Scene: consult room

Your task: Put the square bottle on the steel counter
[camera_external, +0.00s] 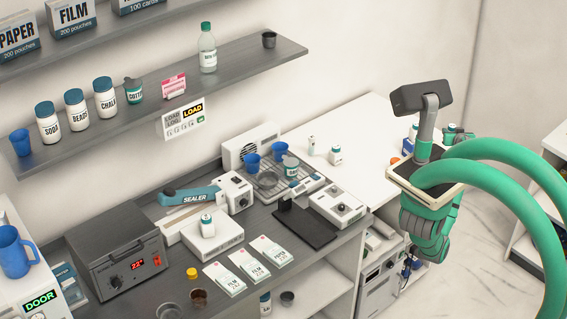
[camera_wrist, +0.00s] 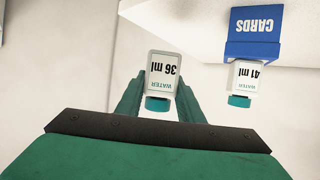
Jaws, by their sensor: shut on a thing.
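A white square bottle with a teal cap, labelled WATER 36 ml (camera_wrist: 163,75), is between the two green fingers of my gripper (camera_wrist: 158,92) in the wrist view. The fingers are shut on its sides, and its cap points toward the palm. A dark grey counter (camera_external: 105,238), perhaps the steel one, runs along the wall and carries several devices. A pale white counter (camera_external: 362,115) adjoins it at the right.
A second bottle labelled 41 ml (camera_wrist: 242,80) is right of the held one, beside a blue CARDS box (camera_wrist: 254,35). The grey counter holds a heater box (camera_external: 115,262), a sealer (camera_external: 190,196), pouches (camera_external: 247,264) and a black plate (camera_external: 303,226).

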